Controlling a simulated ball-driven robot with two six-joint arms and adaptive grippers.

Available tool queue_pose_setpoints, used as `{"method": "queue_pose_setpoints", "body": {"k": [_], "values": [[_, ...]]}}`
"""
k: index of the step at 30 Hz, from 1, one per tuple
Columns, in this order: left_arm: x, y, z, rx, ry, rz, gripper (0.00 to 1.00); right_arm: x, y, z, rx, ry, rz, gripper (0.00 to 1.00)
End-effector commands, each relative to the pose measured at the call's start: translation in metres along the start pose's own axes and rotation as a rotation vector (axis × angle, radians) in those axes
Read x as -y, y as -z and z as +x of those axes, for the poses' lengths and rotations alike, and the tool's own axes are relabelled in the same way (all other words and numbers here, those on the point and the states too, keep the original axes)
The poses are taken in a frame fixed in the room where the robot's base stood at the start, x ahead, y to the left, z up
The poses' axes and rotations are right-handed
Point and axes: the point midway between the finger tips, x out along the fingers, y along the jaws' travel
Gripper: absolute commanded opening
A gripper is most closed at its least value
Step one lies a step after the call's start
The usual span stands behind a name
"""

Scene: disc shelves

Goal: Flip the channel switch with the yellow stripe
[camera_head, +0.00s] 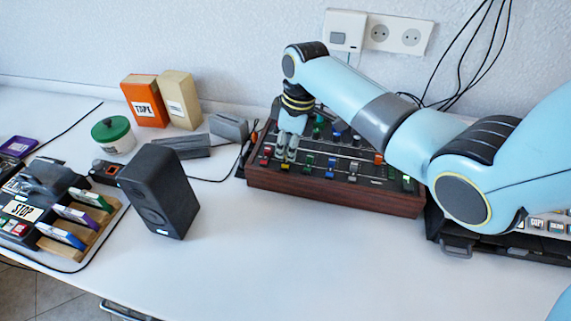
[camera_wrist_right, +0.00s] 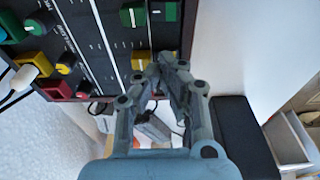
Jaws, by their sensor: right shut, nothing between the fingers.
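The mixer console (camera_head: 335,195) has a dark panel with wooden sides and rows of coloured knobs, sliders and small switches. My right gripper (camera_head: 287,158) is over its left part, pointing down, and its fingers are shut with nothing between them. In the right wrist view, the closed fingertips (camera_wrist_right: 168,62) are beside a yellow cap (camera_wrist_right: 140,60) on the panel. I cannot tell whether they touch it, or whether it is the yellow-striped switch. The fingers hide part of the panel there. My left gripper is not in view.
A black speaker (camera_head: 158,190) stands left of the console. Behind it are a green-lidded jar (camera_head: 113,135), an orange box (camera_head: 145,103) and a beige box (camera_head: 181,100). A wooden rack (camera_head: 85,232) stands at far left. The white table front (camera_head: 270,255) is clear.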

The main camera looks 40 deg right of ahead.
Motion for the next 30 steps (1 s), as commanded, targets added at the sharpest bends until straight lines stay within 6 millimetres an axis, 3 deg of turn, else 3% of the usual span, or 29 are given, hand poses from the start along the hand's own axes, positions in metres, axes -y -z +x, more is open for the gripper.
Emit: {"method": "queue_pose_setpoints", "body": {"k": [30], "values": [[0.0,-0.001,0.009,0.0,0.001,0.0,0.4,0.0,-0.002,0.016,0.0,0.0,0.0,0.0]]}}
